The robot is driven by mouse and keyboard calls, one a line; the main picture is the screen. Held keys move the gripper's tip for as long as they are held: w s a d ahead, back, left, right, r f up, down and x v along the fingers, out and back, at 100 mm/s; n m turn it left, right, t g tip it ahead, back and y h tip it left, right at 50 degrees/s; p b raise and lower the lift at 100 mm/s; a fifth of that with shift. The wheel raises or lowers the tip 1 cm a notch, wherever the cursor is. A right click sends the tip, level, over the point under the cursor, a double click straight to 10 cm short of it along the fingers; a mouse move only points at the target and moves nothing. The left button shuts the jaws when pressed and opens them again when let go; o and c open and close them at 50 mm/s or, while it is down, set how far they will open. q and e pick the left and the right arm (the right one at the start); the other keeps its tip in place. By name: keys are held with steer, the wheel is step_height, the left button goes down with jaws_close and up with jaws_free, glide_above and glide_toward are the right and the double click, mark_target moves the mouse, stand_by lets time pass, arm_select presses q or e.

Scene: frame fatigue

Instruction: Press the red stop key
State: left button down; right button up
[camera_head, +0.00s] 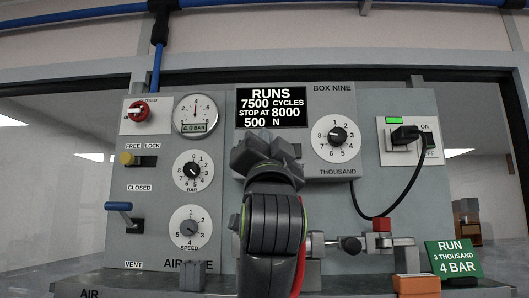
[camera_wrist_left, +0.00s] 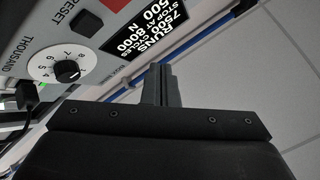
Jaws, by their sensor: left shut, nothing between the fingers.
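My left gripper (camera_head: 265,152) is shut and empty, in front of the grey box with the black display (camera_head: 271,106). Its shut fingers (camera_wrist_left: 160,85) also show in the wrist view, apart from the panel face there. A red key (camera_wrist_left: 115,4), cut by the top edge of the wrist view, sits beside a dark key (camera_wrist_left: 87,22) marked RESET; its label is not visible. In the head view my left gripper and arm hide this key area below the display. My right gripper is not in view.
The THOUSAND dial (camera_head: 337,135) is right of the display. A black plug (camera_head: 405,134) with a hanging cable is further right. A red rotary knob (camera_head: 139,111), gauge (camera_head: 196,115) and blue lever (camera_head: 118,206) are at left. A green sign (camera_head: 453,259) stands low right.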

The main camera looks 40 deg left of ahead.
arm_select(q)
steer(key=shift+w, duration=0.1)
steer(key=w+a+p, duration=0.2)
steer(key=w+a, duration=0.2)
steer(key=w, duration=0.3)
steer(key=shift+w+a, duration=0.2)
steer(key=shift+a, duration=0.1)
steer(key=shift+w, duration=0.1)
stand_by(2.0)
steer(key=shift+w+a, duration=0.25)
steer(key=shift+w+a, duration=0.2)
steer(key=shift+w, duration=0.15)
stand_by(0.7)
stand_by(0.3)
steer(key=shift+s+d, duration=0.45)
steer(key=shift+s, duration=0.2)
